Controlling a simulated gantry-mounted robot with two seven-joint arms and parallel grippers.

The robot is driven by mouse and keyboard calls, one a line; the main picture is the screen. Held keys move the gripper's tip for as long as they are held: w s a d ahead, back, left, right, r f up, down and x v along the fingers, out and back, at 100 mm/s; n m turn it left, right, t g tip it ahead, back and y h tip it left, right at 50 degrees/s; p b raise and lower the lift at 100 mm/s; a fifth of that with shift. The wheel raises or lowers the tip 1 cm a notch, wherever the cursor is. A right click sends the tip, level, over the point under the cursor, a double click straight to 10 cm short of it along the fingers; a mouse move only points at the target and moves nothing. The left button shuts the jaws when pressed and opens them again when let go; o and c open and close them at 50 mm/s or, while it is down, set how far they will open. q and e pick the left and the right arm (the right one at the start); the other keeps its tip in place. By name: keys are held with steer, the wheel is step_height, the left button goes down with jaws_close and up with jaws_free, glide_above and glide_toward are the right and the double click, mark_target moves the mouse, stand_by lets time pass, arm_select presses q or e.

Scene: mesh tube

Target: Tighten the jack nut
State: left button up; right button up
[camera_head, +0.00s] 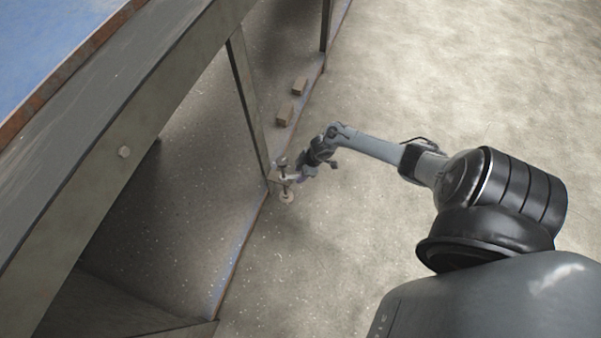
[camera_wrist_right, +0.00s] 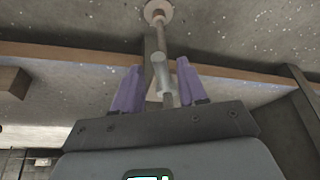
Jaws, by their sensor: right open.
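The screw jack (camera_head: 286,194) is a thin rod with a round foot plate, standing at the edge of the grey structure. In the right wrist view, its foot plate (camera_wrist_right: 158,11) is at the top and its rod runs down between my purple fingers. The jack nut (camera_wrist_right: 162,78) appears as a light grey part on the rod, partly hidden low in the picture. My right gripper (camera_head: 303,172) reaches the jack from the right in the head view. In the wrist view, the right gripper (camera_wrist_right: 158,86) is open, with one finger on each side of the nut. Contact is unclear. My left gripper is out of view.
Two brown blocks (camera_head: 299,86) (camera_head: 284,114) lie on the structure's ledge beyond the jack. A dark upright post (camera_head: 248,110) stands just left of the jack. The concrete floor (camera_head: 480,80) to the right is clear.

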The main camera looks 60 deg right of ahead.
steer(key=shift+a, duration=0.1)
jaws_close()
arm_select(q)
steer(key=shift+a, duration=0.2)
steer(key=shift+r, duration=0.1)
